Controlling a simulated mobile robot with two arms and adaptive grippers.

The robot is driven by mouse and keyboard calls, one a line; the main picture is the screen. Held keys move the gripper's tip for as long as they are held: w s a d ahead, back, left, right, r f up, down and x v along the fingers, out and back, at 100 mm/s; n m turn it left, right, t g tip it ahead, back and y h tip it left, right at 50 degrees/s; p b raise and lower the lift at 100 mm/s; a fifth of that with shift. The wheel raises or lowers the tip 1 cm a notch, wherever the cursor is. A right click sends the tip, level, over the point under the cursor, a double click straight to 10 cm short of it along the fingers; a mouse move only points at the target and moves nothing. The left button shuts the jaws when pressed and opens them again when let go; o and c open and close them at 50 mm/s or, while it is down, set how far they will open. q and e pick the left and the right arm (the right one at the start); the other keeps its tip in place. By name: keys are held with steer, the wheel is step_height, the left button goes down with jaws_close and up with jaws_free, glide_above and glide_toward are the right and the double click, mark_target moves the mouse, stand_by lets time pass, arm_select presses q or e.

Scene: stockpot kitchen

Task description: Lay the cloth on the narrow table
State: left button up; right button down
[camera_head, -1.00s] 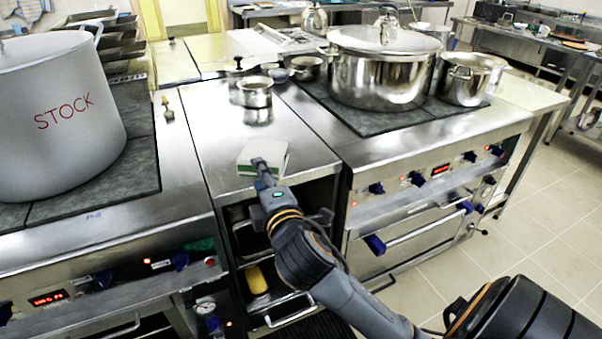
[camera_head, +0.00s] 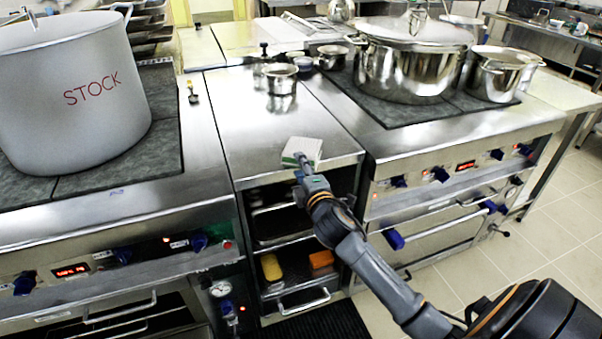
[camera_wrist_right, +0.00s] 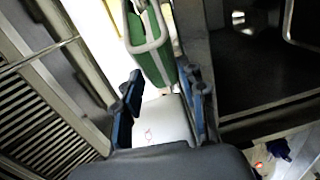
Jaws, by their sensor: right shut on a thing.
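The cloth (camera_head: 303,150) is a small folded white pad with a green side. It shows at the front right part of the narrow steel table (camera_head: 240,125) between the two stoves. Whether it touches the top or hangs just above it I cannot tell. My right gripper (camera_head: 300,165) is shut on the cloth from the front, with its arm reaching in from the lower right. In the right wrist view the cloth (camera_wrist_right: 150,45) shows its green face and pale edges beyond the finger ends (camera_wrist_right: 163,95). My left gripper is out of view.
A small steel pot (camera_head: 282,80) and other small vessels stand at the table's back. A large stockpot (camera_head: 75,85) is on the left stove, a lidded steel pot (camera_head: 410,70) on the right one. Open shelves below hold a yellow item (camera_head: 271,267) and an orange item (camera_head: 321,260).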

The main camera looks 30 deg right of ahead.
steer(key=shift+f, duration=0.55)
steer(key=c, duration=0.8)
jaws_free()
steer(key=v, duration=1.2)
